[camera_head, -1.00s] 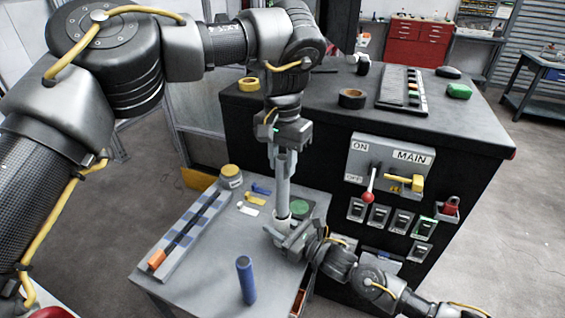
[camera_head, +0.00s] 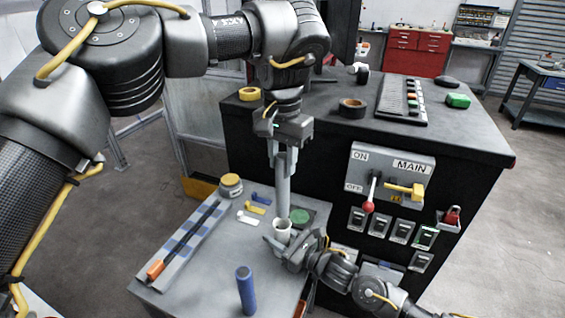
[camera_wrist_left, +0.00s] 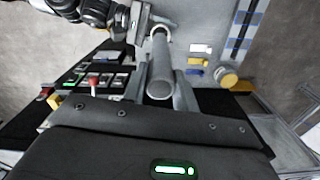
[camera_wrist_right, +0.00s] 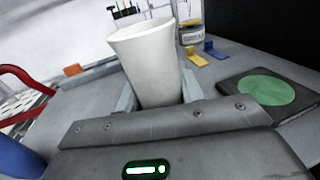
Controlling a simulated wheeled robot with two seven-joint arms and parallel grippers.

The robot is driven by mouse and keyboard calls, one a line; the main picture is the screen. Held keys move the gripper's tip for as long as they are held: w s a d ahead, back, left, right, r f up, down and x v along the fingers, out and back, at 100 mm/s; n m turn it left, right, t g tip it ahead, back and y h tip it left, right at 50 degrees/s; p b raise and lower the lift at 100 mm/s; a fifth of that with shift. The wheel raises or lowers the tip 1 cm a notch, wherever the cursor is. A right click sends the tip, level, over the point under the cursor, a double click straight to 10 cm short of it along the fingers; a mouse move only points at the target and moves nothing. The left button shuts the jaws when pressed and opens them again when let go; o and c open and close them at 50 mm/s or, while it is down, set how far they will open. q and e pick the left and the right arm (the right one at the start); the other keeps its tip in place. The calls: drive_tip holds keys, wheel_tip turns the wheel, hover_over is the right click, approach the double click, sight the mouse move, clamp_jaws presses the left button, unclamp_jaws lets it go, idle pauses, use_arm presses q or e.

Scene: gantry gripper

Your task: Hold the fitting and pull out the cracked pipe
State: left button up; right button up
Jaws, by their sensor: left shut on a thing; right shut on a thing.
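The long grey pipe (camera_head: 284,190) stands nearly upright, with my left gripper (camera_head: 285,152) shut on its upper part. It also shows in the left wrist view (camera_wrist_left: 161,72). The white fitting (camera_head: 282,227) is just under the pipe's lower end, and my right gripper (camera_head: 285,245) is shut on it. In the right wrist view the fitting (camera_wrist_right: 155,65) is a tapered white cup, and no pipe shows above its rim. The pipe's lower end appears clear of the fitting, but the gap is hard to judge. No crack can be made out.
The grey table (camera_head: 205,278) bears a blue cylinder (camera_head: 245,290), a yellow-lidded jar (camera_head: 230,185), a checkered strip (camera_head: 188,240), small clips and a green disc (camera_head: 299,216). The black cabinet (camera_head: 330,185) with a switch panel (camera_head: 390,180) stands close behind the right arm.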

drive_tip(key=o, duration=1.1)
drive_tip(key=shift+c, duration=0.2)
